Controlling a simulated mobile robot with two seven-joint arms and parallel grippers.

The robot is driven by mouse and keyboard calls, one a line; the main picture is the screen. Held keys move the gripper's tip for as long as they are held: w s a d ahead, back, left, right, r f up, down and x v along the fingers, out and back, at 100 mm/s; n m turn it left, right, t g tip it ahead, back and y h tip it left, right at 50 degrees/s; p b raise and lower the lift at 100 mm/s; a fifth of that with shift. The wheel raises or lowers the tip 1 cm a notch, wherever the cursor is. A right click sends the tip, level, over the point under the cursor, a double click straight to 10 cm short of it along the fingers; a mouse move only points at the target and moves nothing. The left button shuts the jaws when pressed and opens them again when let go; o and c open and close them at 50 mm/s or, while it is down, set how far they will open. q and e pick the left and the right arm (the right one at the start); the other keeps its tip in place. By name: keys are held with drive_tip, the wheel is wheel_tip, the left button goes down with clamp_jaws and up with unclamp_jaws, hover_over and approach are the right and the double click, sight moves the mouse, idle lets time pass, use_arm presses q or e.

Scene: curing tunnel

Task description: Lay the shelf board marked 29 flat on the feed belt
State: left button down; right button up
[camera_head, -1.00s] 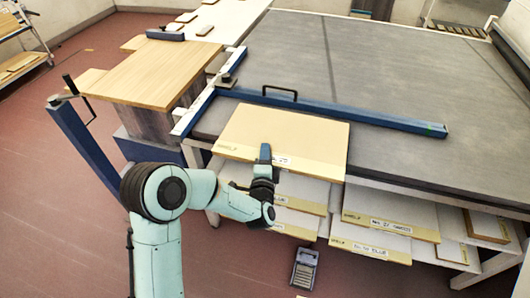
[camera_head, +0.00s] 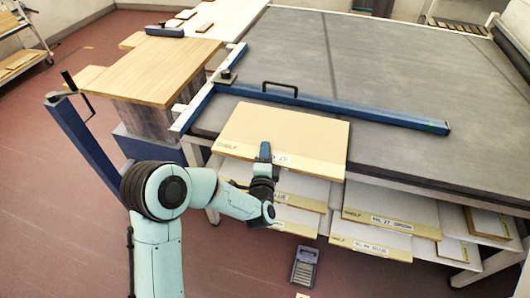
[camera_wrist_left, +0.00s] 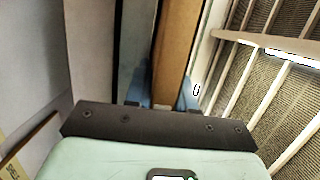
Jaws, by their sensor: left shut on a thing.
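The light wooden shelf board (camera_head: 282,132) lies with its front edge toward me at the near edge of the grey feed belt (camera_head: 385,80). Its front label looks like 29, but is small. My left gripper (camera_head: 265,152) is shut on the middle of the board's front edge, beside the label. The board looks roughly level; whether its underside touches the belt cannot be told. In the left wrist view the board's brown edge (camera_wrist_left: 177,50) runs between the fingers (camera_wrist_left: 165,98). My right gripper is not in view.
A blue bar (camera_head: 340,108) with a black handle crosses the belt behind the board. Labelled boards (camera_head: 390,222) sit on racks below. A wooden-topped table (camera_head: 155,70) and crank post (camera_head: 85,140) stand left. The belt beyond the bar is clear.

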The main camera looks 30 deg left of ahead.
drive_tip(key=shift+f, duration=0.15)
use_arm(q)
drive_tip(key=c, duration=0.9)
unclamp_jaws()
drive_tip(key=shift+f, duration=0.15)
drive_tip(key=b+v, duration=1)
drive_tip(key=v, duration=0.3)
drive_tip(key=shift+s+d+b, duration=0.15)
drive_tip(key=shift+d+b, duration=0.1)
drive_tip(key=shift+b, duration=0.05)
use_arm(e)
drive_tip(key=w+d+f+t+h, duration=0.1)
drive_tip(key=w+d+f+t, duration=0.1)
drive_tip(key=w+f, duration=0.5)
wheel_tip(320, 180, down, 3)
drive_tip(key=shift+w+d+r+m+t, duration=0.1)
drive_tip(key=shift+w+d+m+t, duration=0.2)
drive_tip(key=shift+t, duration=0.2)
